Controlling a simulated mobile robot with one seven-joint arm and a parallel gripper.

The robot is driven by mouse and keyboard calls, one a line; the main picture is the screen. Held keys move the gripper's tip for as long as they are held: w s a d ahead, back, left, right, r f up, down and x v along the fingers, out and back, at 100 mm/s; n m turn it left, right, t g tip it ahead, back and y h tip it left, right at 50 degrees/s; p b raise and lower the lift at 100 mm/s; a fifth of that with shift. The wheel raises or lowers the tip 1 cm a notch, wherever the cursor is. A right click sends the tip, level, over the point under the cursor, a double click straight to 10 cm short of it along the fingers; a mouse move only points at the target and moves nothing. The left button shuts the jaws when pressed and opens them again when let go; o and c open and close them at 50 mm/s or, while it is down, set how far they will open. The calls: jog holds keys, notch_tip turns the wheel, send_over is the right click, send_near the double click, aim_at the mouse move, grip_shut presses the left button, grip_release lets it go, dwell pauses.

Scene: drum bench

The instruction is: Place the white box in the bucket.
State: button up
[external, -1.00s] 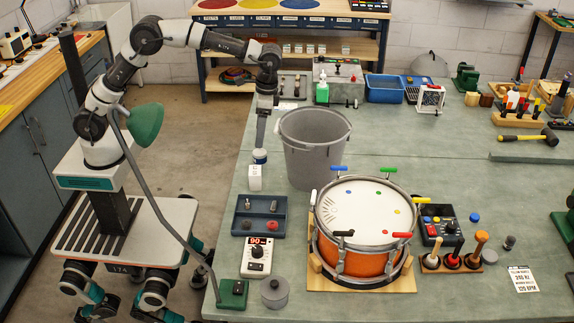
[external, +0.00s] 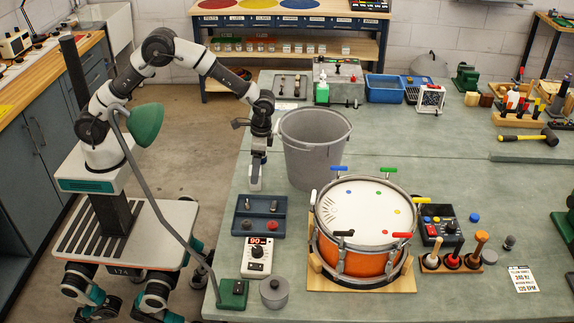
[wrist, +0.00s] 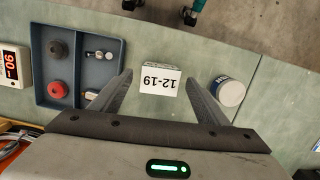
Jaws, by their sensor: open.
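In the external view my gripper (external: 256,180) points down at the bench's left edge and mostly hides the box. The grey bucket (external: 315,160) stands upright on the bench, just right of my gripper.
A blue tray (external: 240,228) with small parts lies in front of my gripper, and a blue-and-white jar (wrist: 229,91) stands close to my finger. An orange drum (external: 358,262) sits front right of the bucket. The bench edge is close on the left.

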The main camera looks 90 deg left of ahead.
jog(key=shift+s+f, duration=0.15)
jog(key=shift+f, duration=0.75)
jog(key=shift+c, duration=0.5)
jog(key=c, duration=1.1)
jog(key=shift+r, duration=0.1)
jog(key=shift+c, duration=0.5)
